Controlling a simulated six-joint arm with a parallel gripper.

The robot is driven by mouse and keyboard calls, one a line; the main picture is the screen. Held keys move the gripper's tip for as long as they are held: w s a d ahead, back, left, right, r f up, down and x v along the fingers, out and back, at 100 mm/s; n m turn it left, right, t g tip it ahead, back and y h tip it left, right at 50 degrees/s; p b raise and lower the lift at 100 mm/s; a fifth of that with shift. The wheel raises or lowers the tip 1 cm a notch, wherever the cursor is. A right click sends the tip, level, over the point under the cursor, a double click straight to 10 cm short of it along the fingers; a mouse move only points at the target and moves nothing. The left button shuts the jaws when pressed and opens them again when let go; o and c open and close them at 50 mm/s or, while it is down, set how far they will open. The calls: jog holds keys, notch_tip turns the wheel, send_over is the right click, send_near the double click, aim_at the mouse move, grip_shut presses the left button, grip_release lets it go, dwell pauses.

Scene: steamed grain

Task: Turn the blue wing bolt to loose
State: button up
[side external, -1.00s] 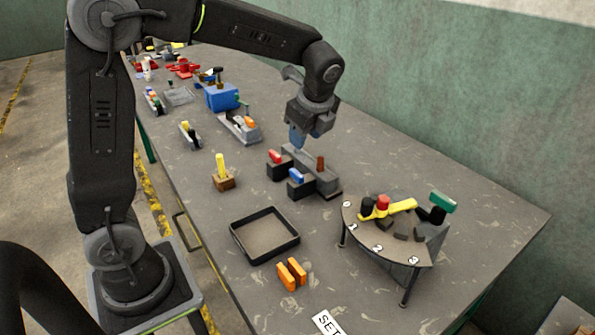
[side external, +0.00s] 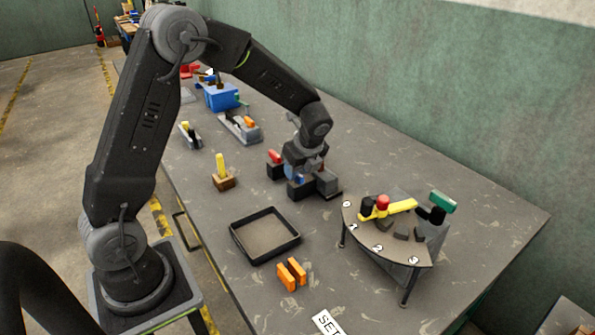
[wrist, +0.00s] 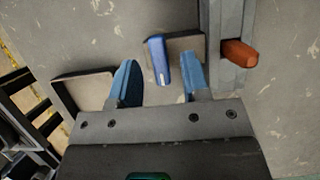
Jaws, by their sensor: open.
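The blue wing bolt (wrist: 157,60) sits on a dark block beside a grey bar. In the wrist view its narrow blue wing runs nearly up and down the picture, slightly tilted. My gripper (wrist: 158,64) is open, with one blue finger on each side of the wing.
A red wing (side external: 274,156) is on the neighbouring block, and an orange-brown wing (wrist: 238,53) is across the bar. An empty black tray (side external: 233,240) lies in front. A numbered stand with a yellow lever (side external: 400,207) is at right. A yellow peg (side external: 221,163) stands at left.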

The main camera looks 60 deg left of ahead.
jog(key=shift+a+f, duration=0.25)
jog(key=shift+f, duration=0.4)
jog(key=shift+c, duration=0.4)
grip_shut()
